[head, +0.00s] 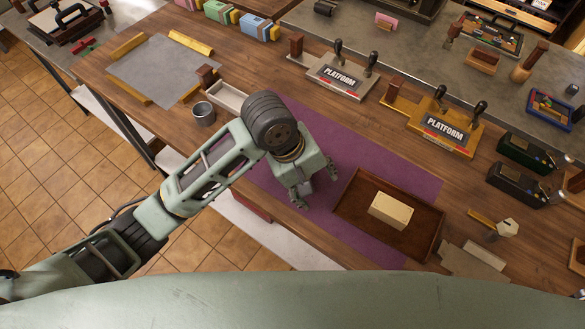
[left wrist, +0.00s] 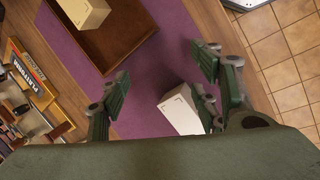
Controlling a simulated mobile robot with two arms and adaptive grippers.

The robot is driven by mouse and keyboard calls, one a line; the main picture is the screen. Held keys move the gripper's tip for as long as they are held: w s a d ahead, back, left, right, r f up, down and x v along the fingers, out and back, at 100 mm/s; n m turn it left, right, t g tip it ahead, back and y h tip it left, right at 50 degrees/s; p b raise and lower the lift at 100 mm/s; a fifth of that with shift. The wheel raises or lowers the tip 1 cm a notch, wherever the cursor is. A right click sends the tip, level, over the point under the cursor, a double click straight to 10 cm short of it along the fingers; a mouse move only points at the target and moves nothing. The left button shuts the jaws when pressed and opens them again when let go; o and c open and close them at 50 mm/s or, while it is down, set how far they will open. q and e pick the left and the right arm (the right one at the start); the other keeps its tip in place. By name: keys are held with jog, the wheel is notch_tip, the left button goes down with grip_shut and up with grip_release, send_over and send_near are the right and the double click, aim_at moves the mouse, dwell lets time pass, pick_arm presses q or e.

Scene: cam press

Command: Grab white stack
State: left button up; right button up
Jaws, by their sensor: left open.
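A white stack (left wrist: 182,112), block-shaped, lies on the purple mat (left wrist: 165,60) in the left wrist view. It is close to the right-hand fingers of my left gripper (left wrist: 160,78), which partly cover it. I cannot tell whether they touch. In the head view my left gripper (head: 316,188) points down over the purple mat (head: 385,165), left of the brown tray, and is open with nothing held. The white stack is not visible there. A cream stack (head: 390,211) lies in the brown tray (head: 350,229); it also shows in the left wrist view (left wrist: 82,14).
Two platform presses, one grey (head: 340,77) and one yellow (head: 445,128), stand behind the mat. Part of the mat is clear.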

pick_arm(q)
jog(key=w+a+r+n+y, duration=0.1)
jog(key=w+n, duration=0.1)
jog(key=w+a+r+n+y, duration=0.1)
jog(key=w+a+n, duration=0.1)
jog(key=w+a+r+n+y, duration=0.1)
jog(key=w+r+n+y, duration=0.1)
jog(key=shift+w+a+n, duration=0.4)
notch_tip(320, 180, down, 7)
jog(key=shift+r+p, duration=0.15)
jog(key=shift+p, duration=1)
jog(key=shift+f, duration=0.4)
jog(key=shift+d, duration=0.1)
jog(key=c, duration=1.3)
jog(key=shift+r, duration=0.1)
